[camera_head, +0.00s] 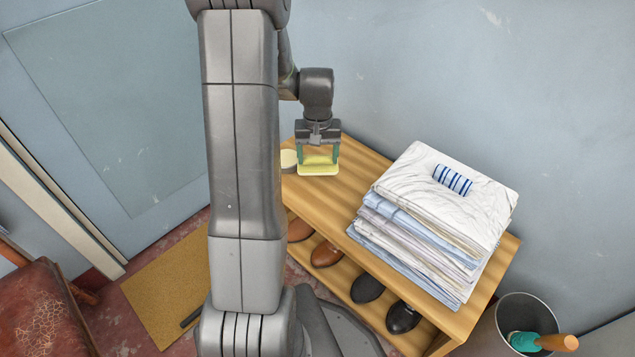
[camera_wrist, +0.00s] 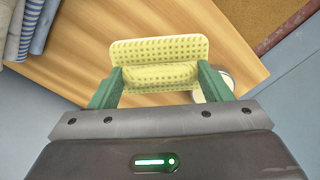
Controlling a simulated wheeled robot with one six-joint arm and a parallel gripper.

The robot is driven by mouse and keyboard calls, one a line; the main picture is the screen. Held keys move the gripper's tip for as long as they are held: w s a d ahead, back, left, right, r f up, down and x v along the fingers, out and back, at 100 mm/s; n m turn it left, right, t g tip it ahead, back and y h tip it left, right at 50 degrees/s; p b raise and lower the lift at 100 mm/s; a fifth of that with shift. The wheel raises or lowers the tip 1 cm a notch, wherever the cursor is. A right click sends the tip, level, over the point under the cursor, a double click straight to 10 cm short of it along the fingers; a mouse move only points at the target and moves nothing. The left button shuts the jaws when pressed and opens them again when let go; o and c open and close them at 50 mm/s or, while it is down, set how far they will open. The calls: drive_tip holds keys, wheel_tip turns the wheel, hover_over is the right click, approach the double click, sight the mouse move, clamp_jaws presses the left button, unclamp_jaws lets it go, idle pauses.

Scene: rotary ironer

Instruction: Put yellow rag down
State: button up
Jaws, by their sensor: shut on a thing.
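The yellow rag (camera_head: 318,165) is a pale yellow dotted cloth at the left end of the wooden bench top. My gripper (camera_head: 318,156) is over it, pointing down, with its green fingers on either side of the rag. In the wrist view the rag (camera_wrist: 160,62) shows between the fingers of my gripper (camera_wrist: 160,85), its middle pinched up and its far edge spread flat. The gripper is shut on the rag. The rag is at or very close to the wooden bench (camera_head: 348,188); I cannot tell whether its underside touches.
A round cream object (camera_head: 289,158) stands just left of the rag. A tall stack of folded linen (camera_head: 425,245) with a blue-striped roll (camera_head: 452,180) fills the right of the bench. Shoes (camera_head: 367,288) sit on the lower shelf. A bin (camera_head: 515,315) stands at the right.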

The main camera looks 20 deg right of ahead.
sight(317, 158)
wheel_tip(317, 158, down, 8)
drive_tip(key=shift+b, duration=1.25)
drive_tip(key=shift+f, duration=0.2)
drive_tip(key=o, duration=1)
drive_tip(key=shift+r, duration=0.1)
wheel_tip(317, 158, up, 12)
drive_tip(key=p, duration=0.4)
drive_tip(key=shift+r, duration=0.15)
